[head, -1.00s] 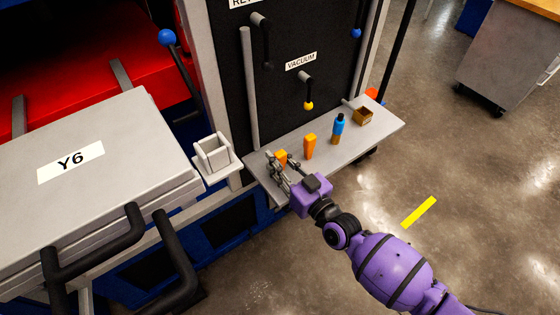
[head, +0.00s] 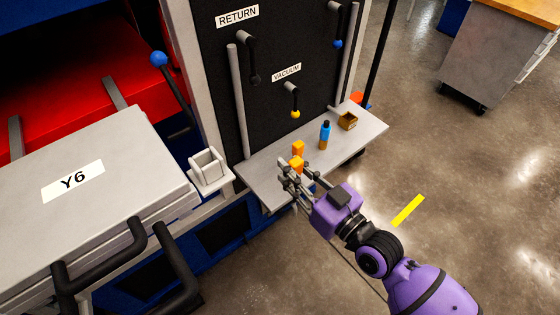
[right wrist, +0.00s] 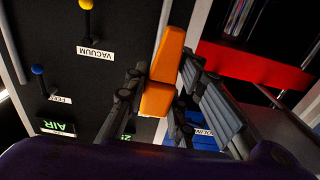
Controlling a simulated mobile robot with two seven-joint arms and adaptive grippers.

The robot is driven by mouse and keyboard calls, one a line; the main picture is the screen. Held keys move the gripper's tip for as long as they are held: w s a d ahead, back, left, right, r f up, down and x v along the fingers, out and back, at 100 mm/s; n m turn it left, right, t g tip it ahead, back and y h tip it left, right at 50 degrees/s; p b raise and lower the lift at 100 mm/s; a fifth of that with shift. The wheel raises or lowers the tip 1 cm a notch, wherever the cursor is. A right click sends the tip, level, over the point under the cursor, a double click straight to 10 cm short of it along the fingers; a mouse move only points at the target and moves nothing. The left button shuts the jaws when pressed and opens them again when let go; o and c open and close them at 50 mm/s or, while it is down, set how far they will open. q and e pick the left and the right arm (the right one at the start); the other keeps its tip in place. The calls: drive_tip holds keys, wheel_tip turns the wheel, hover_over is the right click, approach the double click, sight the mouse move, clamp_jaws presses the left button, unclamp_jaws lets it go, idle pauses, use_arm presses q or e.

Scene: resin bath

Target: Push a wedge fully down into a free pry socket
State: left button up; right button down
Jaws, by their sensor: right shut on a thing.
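My right gripper (head: 297,181) is shut on an orange wedge (head: 297,163), whose top shows above the fingers in the head view. In the right wrist view the orange wedge (right wrist: 158,100) sits between the two dark fingers (right wrist: 155,108). A second orange wedge (head: 298,147) shows just behind the held one and is partly hidden by it. I cannot tell for sure how far the held wedge is above the shelf. My left gripper is not in view. I cannot make out a pry socket in these frames.
The grey shelf (head: 262,184) also holds a blue-topped bottle (head: 325,132) and a small brown box (head: 347,121). A grey open holder (head: 207,181) stands left of it. A lid marked Y6 (head: 110,150) with black handles is at the left. Levers hang on the black panel (head: 222,60).

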sight(298, 172)
drive_tip(key=shift+s+d+r, duration=0.3)
drive_tip(key=shift+s+d, duration=0.05)
drive_tip(key=shift+s, duration=0.3)
drive_tip(key=shift+s+d+r, duration=0.3)
drive_tip(key=shift+s+d, duration=0.05)
drive_tip(key=shift+s, duration=0.35)
